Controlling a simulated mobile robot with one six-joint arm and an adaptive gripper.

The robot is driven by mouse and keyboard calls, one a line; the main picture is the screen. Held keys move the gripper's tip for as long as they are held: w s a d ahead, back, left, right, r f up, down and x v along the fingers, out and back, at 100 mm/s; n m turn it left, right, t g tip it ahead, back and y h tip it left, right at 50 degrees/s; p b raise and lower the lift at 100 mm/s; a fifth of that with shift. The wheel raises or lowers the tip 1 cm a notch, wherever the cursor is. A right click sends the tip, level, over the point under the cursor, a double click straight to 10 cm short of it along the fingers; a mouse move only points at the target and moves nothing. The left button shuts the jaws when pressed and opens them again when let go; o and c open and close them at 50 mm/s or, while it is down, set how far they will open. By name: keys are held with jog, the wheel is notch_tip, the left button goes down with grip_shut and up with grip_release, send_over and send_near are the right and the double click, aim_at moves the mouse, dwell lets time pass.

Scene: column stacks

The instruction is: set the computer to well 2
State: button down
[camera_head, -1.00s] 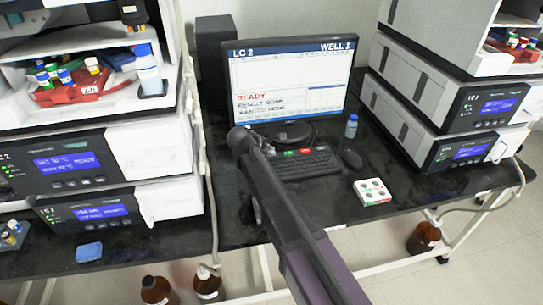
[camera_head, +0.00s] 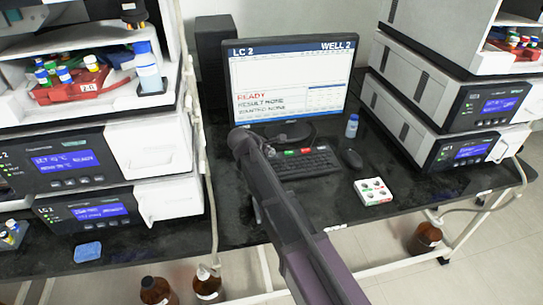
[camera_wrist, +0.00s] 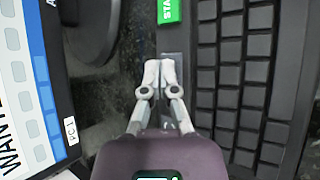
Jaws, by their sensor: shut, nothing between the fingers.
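The computer monitor (camera_head: 287,82) stands at the back of the bench. Its header reads "LC 2" at left and "WELL 2" at right, with "READY", "RESULT NONE" and "WANTED NONE" below. The black keyboard (camera_head: 308,165) lies in front of it, partly hidden by my arm in the head view. In the wrist view the keyboard (camera_wrist: 232,85) fills the right side, with a green key marked "STA..." (camera_wrist: 169,11) cut off at the top. My gripper (camera_wrist: 159,65) is shut and empty, its fingertips over the keyboard's edge strip just below the green key. Whether they touch it cannot be told.
Instrument stacks stand left (camera_head: 150,147) and right (camera_head: 415,100). Brown bottles (camera_head: 208,283) stand below the bench.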

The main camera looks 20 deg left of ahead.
jog(key=shift+r, duration=0.1)
jog(key=shift+r+p, duration=0.75)
jog(key=shift+p, duration=0.1)
jog(key=shift+r+p, duration=2.5)
jog(key=shift+r, duration=0.05)
dwell(0.3)
